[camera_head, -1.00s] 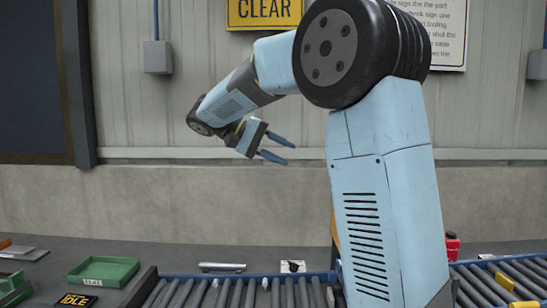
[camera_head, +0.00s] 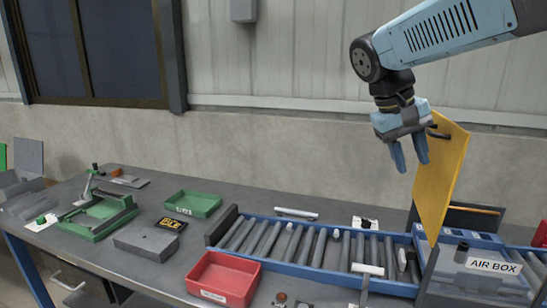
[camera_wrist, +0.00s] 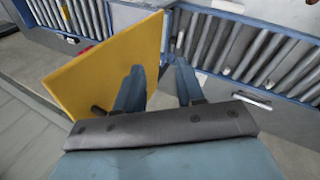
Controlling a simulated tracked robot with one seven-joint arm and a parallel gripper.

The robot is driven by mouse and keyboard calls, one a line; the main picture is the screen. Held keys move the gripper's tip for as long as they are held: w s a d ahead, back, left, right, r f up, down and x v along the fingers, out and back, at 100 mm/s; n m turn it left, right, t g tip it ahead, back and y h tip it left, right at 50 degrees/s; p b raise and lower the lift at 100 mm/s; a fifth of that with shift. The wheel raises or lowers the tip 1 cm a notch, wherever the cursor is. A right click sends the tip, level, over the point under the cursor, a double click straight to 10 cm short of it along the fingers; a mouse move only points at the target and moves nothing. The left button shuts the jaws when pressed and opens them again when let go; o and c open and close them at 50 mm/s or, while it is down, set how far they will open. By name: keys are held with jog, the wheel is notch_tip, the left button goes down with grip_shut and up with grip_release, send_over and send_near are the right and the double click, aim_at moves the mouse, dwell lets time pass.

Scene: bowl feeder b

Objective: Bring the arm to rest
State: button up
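My gripper (camera_head: 409,156) is in the air above the right part of the roller conveyor, with its fingers pointing down. In the wrist view my gripper (camera_wrist: 160,85) shows two blue fingers spread apart with nothing between them. The open yellow panel (camera_head: 440,175) of the air box stands upright just right of the fingers. In the wrist view the yellow panel (camera_wrist: 95,75) lies close to the left finger, with its dark handle by that finger; I cannot tell whether they touch.
The roller conveyor (camera_head: 310,223) runs along the bench. The air box (camera_head: 475,268) is at the right. A red tray (camera_head: 225,278), a green tray (camera_head: 193,204), a green fixture (camera_head: 97,212) and a grey block (camera_head: 146,241) are on the bench. Space above the left bench is free.

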jog(key=s+a+f+t+y, duration=0.3)
jog(key=s+f+t+y, duration=0.2)
jog(key=s+f, duration=0.2)
jog(key=shift+s+a, duration=0.2)
jog(key=shift+s, duration=0.8)
jog(key=shift+d, duration=0.1)
